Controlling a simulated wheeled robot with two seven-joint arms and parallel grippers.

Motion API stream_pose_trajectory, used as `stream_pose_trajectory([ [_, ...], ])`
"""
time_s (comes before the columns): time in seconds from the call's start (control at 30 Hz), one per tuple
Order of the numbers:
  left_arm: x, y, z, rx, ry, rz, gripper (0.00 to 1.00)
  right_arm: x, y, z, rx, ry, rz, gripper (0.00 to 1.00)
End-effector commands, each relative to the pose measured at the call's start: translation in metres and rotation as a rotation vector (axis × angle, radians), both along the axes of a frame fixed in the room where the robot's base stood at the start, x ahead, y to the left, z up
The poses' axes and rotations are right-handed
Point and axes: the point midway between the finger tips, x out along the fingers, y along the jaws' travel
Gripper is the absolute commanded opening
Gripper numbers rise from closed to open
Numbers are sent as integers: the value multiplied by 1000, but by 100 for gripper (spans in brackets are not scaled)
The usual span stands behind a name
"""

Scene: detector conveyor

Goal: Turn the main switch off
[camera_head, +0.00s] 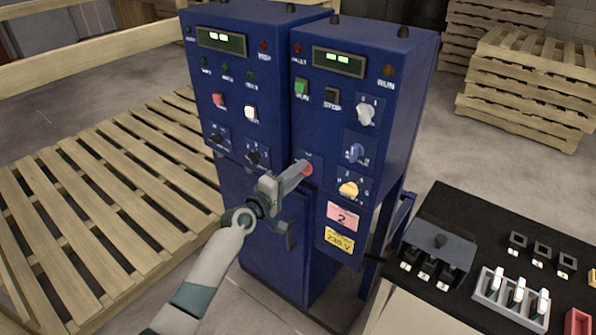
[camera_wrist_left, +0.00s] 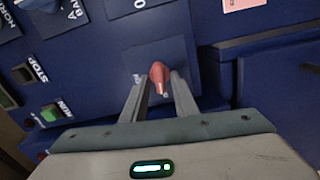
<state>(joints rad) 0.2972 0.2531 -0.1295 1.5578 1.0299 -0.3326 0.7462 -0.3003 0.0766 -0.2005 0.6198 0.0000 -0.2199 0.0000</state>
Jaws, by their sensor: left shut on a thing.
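The main switch is a red knob (camera_head: 307,170) low on the front of the right blue cabinet. In the left wrist view the red knob (camera_wrist_left: 159,77) sits on a blue plate (camera_wrist_left: 182,52), between the two fingers, with its tip pointing toward my gripper. The plate's lettering is too small to read surely. My left gripper (camera_head: 297,174) is shut on the knob; it shows in the left wrist view (camera_wrist_left: 160,95). The fingers hide part of the knob in the head view. My right gripper is not in view.
A black-topped console (camera_head: 480,222) with switches stands at right. Wooden pallets (camera_head: 100,200) lie left.

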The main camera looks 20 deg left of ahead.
Motion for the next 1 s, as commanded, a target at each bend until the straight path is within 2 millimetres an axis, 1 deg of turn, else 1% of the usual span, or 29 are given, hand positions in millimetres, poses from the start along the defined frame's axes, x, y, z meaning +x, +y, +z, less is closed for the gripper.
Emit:
stream_pose_trajectory([
  [0.1, 0, 0, -1, -56, 22, 0, 4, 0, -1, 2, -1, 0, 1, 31],
  [0.3, 0, 0, -2, -107, 42, 0, 4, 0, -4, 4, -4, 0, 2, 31],
  [0.73, 0, 0, -2, -119, 47, 0, 4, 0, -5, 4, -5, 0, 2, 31],
  [0.77, 0, 0, -2, -119, 47, 0, 29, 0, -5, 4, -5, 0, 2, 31],
  [0.8, 0, 0, -2, -119, 47, 0, 30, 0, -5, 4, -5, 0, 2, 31],
  [1.0, 0, 0, -1, -119, 44, 0, 30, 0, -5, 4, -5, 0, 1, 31],
])
